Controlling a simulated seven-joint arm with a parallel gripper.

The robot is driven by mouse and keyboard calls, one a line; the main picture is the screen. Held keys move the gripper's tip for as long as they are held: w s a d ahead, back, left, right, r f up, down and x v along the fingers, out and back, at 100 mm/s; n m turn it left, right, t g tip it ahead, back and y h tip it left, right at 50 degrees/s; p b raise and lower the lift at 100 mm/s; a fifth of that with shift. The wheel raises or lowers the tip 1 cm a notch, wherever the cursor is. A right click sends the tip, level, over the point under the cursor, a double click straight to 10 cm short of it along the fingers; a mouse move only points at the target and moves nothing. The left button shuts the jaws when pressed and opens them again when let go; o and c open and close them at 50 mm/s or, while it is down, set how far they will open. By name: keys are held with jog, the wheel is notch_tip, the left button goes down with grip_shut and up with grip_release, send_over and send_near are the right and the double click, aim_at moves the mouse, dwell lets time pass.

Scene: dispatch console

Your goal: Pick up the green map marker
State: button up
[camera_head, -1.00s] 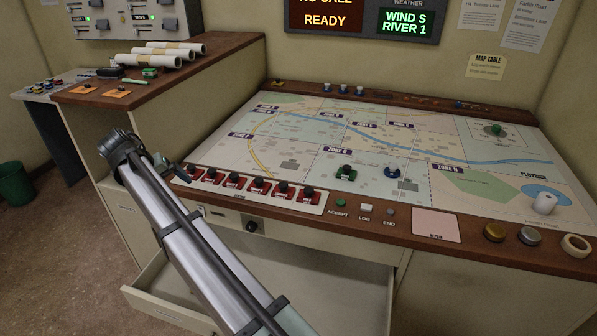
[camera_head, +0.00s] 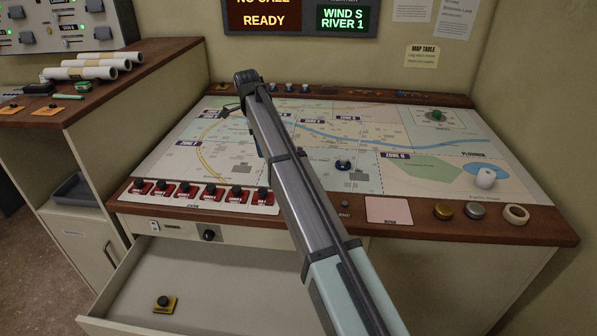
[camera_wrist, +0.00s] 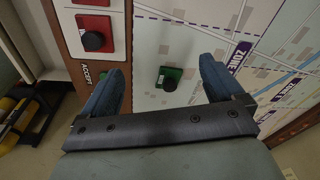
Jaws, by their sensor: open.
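The green map marker (camera_wrist: 170,78) shows in the wrist view as a small green block with a black knob, standing on the pale map (camera_wrist: 160,30). My gripper (camera_wrist: 162,68) is open and empty. The marker appears between its two blue fingers, nearer the middle than either one, and neither finger touches it. In the head view my arm crosses the map (camera_head: 400,150) and hides the marker and most of the gripper.
A blue marker (camera_head: 343,164) stands on the map right of my arm. Red buttons (camera_head: 210,192) line the front edge, with an open drawer (camera_head: 190,280) below.

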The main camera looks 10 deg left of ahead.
jog(key=w+d+r+m+y, duration=0.1)
jog(key=w+d+m, duration=0.45)
jog(key=d, duration=0.65)
jog(key=shift+m+g, duration=0.3)
jog(key=shift+m, duration=0.15)
notch_tip(320, 180, down, 8)
jog(key=shift+d+r, duration=0.1)
jog(key=shift+s+f, duration=0.15)
jog(key=shift+f, duration=1.25)
jog(key=shift+s+f, duration=0.1)
jog(key=shift+f, duration=1.25)
jog(key=c, duration=1.2)
